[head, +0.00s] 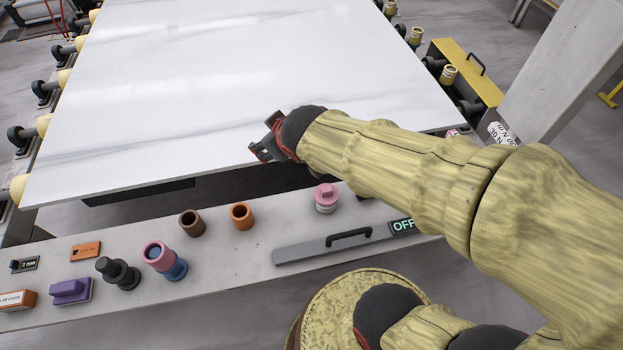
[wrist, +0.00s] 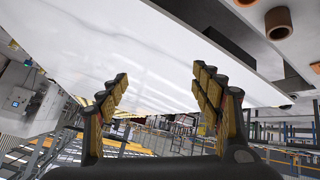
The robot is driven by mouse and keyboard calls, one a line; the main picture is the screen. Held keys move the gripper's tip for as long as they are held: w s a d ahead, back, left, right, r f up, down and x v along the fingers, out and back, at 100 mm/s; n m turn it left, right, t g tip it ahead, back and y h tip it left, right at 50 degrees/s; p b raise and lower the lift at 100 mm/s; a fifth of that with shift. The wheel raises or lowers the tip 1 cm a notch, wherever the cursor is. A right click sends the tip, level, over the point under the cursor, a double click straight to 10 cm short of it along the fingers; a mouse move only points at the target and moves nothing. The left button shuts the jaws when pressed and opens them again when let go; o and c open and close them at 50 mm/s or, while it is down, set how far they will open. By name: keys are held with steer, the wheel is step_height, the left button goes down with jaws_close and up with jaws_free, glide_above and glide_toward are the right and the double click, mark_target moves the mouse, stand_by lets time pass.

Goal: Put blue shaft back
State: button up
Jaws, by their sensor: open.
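A blue shaft (head: 175,271) stands on the grey ledge in the head view, at the lower left. A pink ring (head: 157,252) sits around its upper part, and blue shows inside the ring. My gripper (head: 262,151) is over the front edge of the white slab, up and to the right of the shaft and well apart from it. In the wrist view my gripper (wrist: 160,88) has its fingers spread with nothing between them. The blue shaft does not show in the wrist view.
The white slab (head: 240,80) lies behind.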

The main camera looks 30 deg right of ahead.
steer(key=s+r+m+g, duration=0.1)
steer(key=s, duration=0.7)
steer(key=s+r+m+g, duration=0.2)
steer(key=s, duration=0.7)
steer(key=shift+s+r+m+y, duration=0.2)
steer(key=shift+r+m+y, duration=0.1)
steer(key=shift+d, duration=0.1)
